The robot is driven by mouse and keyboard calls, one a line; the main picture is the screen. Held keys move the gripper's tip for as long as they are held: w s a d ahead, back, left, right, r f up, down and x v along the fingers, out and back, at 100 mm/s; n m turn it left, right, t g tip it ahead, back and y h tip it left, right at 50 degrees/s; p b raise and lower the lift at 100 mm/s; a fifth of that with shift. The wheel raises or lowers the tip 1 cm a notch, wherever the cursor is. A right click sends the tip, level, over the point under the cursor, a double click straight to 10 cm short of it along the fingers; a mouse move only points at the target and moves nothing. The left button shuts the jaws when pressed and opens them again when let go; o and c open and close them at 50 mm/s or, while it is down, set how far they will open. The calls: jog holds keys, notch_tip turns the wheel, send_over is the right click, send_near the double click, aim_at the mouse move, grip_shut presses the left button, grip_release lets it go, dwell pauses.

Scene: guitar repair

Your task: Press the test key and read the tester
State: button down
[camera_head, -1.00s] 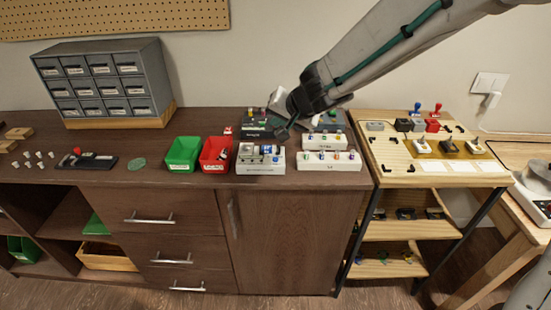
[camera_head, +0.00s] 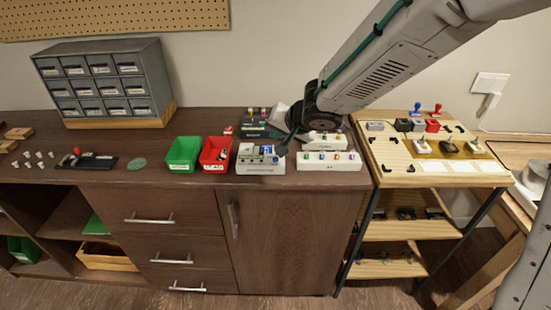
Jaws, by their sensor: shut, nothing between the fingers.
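The tester appears to be the light grey box (camera_head: 261,167) with small parts on top, at the front of the dark brown cabinet top. Its key and any reading are too small to make out. My gripper (camera_head: 282,151) is shut and empty, pointing down and left at the right end of this box. Its tips are very close to the box; I cannot tell if they touch it.
A red bin (camera_head: 215,154) and a green bin (camera_head: 183,154) stand left of the box. White racks with coloured pieces (camera_head: 329,161) stand to the right. A dark green unit (camera_head: 254,128) is behind.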

jog(key=shift+f, duration=2.65)
jog(key=shift+f, duration=0.35)
jog(key=shift+f, duration=0.45)
dwell(0.5)
jog(key=shift+r, duration=0.85)
jog(key=shift+r, duration=2.5)
